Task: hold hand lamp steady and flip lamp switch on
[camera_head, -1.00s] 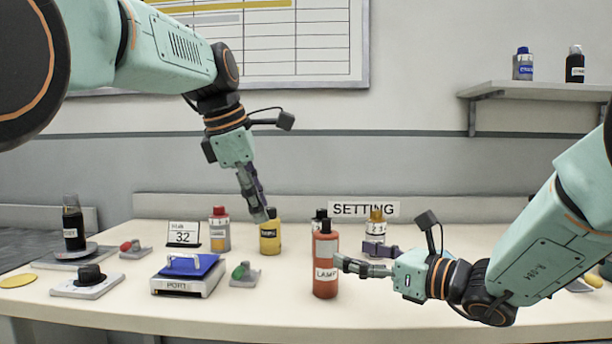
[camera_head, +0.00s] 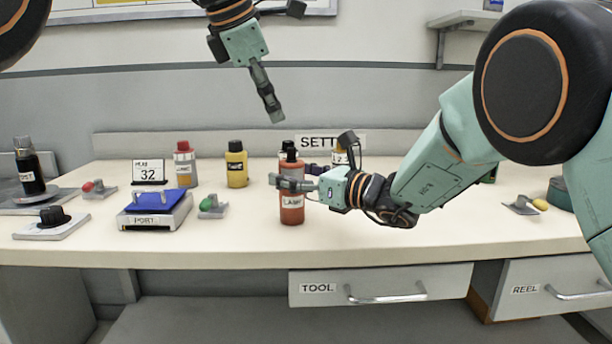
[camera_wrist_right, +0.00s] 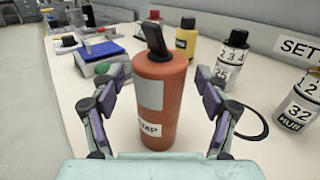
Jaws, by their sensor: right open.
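The hand lamp (camera_head: 292,210) is an upright orange-red cylinder with a LAMP label, standing on the table. In the right wrist view the lamp (camera_wrist_right: 160,105) stands between my right gripper's fingers, with a tilted black switch (camera_wrist_right: 154,38) on top. My right gripper (camera_head: 292,184) reaches across the lamp's upper body from the right. The right wrist view shows its fingers (camera_wrist_right: 158,88) open, one each side, with gaps to the lamp. My left gripper (camera_head: 268,95) points down above and slightly left of the lamp, apart from it. Its fingers show edge-on, so its opening is unclear.
A blue-topped PORT box (camera_head: 155,212), a green-handled switch (camera_head: 211,206) and a yellow bottle (camera_head: 236,165) stand left of the lamp. Labelled bottles (camera_wrist_right: 232,60) stand behind it. The table front (camera_head: 250,250) is clear, above a TOOL drawer (camera_head: 380,286).

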